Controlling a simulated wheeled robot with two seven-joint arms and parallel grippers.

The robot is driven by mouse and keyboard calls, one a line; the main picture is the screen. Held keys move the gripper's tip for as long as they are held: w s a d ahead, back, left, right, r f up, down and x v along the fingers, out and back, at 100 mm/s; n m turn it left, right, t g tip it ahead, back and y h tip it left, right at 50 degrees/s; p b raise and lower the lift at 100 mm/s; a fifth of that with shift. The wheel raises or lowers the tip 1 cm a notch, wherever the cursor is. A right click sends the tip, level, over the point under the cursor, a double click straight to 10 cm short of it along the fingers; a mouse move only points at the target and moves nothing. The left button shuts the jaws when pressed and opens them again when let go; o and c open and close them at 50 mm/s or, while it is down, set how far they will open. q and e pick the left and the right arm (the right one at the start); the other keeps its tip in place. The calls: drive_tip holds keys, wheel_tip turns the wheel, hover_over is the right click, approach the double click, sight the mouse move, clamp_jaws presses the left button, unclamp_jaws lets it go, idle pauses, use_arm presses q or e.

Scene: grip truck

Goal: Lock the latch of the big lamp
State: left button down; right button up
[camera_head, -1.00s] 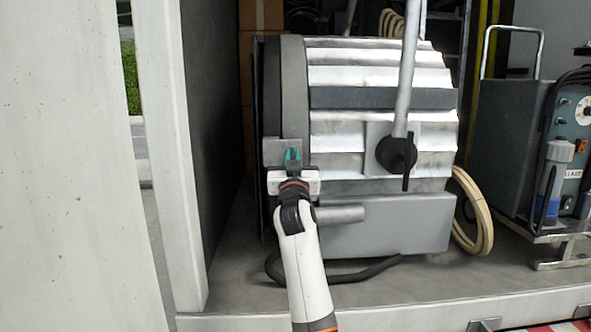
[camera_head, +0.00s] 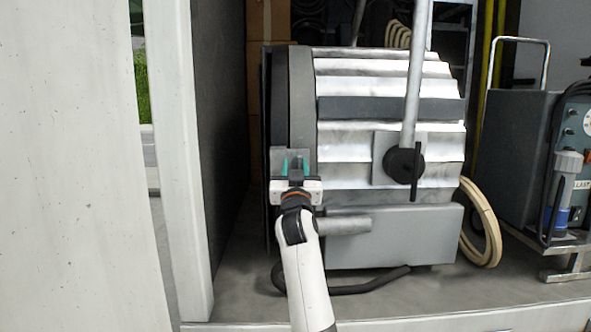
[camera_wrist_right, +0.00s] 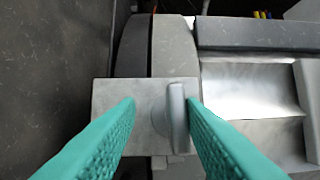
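The big lamp (camera_head: 345,109) is a large silver-grey ribbed housing inside the truck. Its latch sits on the lamp's left front side: a grey plate (camera_wrist_right: 105,98) with a raised upright grey tab, the latch lever (camera_wrist_right: 177,118), in the right wrist view. My right gripper (camera_head: 296,163) is at the latch in the head view. Its two teal fingers, seen up close in the right wrist view (camera_wrist_right: 160,115), are apart on either side of the lever. The lever is close to the right finger; I cannot tell whether they touch. My left gripper is not in view.
A dark truck wall (camera_head: 224,130) stands close left of the lamp. A silver pole (camera_head: 416,80) with a black knob rises at its right. Coiled cable (camera_head: 487,225) and a grey wheeled ballast unit (camera_head: 520,135) stand further right. A black cable lies below the lamp.

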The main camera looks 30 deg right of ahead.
drive_tip(key=b+v, duration=0.3)
drive_tip(key=v, duration=0.9)
drive_tip(key=shift+f, duration=0.15)
